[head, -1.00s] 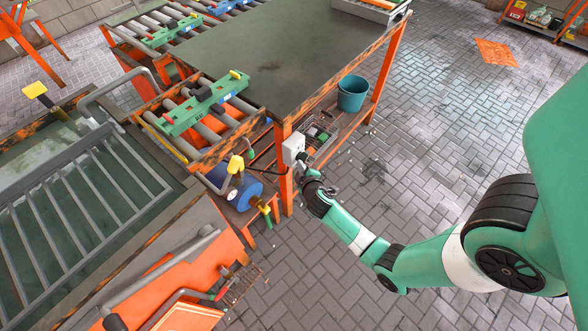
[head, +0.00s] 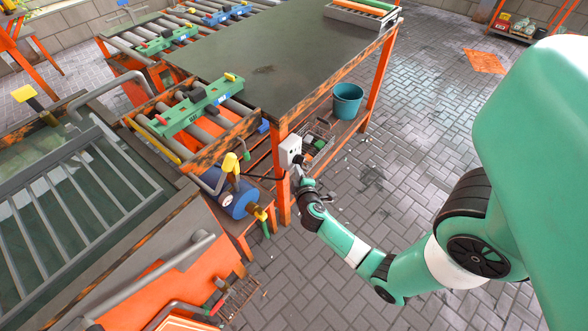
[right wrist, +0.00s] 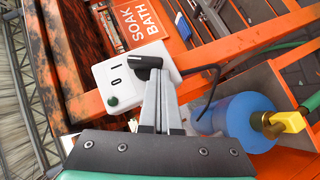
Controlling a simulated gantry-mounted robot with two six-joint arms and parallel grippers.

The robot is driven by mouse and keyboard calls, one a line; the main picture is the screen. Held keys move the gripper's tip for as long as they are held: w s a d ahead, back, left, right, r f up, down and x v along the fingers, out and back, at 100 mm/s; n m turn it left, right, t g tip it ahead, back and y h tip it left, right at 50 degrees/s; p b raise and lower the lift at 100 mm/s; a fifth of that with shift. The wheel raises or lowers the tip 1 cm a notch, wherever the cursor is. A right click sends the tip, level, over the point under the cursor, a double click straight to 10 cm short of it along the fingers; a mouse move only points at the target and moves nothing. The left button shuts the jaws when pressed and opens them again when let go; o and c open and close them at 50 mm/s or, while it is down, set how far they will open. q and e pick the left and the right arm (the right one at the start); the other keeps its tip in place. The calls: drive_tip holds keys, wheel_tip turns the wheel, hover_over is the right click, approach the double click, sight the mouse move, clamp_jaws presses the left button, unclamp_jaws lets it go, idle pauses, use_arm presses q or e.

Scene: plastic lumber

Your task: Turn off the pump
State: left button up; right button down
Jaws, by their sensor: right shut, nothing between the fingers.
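A white switch box (head: 290,151) is fixed to the orange table leg. In the right wrist view the box (right wrist: 112,73) carries I and O marks, a black knob (right wrist: 146,63) and a small green round part (right wrist: 113,101). The blue pump (right wrist: 222,113) with brass and yellow fittings is at the right there; in the head view the pump (head: 230,196) lies left of the leg. My right gripper (right wrist: 158,76) is shut and empty, its fingertips at the knob, overlapping its lower edge; contact is unclear. In the head view the right gripper (head: 301,178) is just below the box. My left gripper is out of view.
A black cable (right wrist: 213,88) runs from the box's right side. An orange SOAK BATH sign (right wrist: 140,20) is above the box. The grey-topped table (head: 270,65) stands behind, with a teal bucket (head: 347,101) on its lower shelf. The paved floor to the right is open.

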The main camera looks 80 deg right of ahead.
drive_tip(key=shift+f+b, duration=0.3)
drive_tip(key=shift+f, duration=0.2)
drive_tip(key=shift+r+p, duration=0.75)
drive_tip(key=shift+r, duration=0.15)
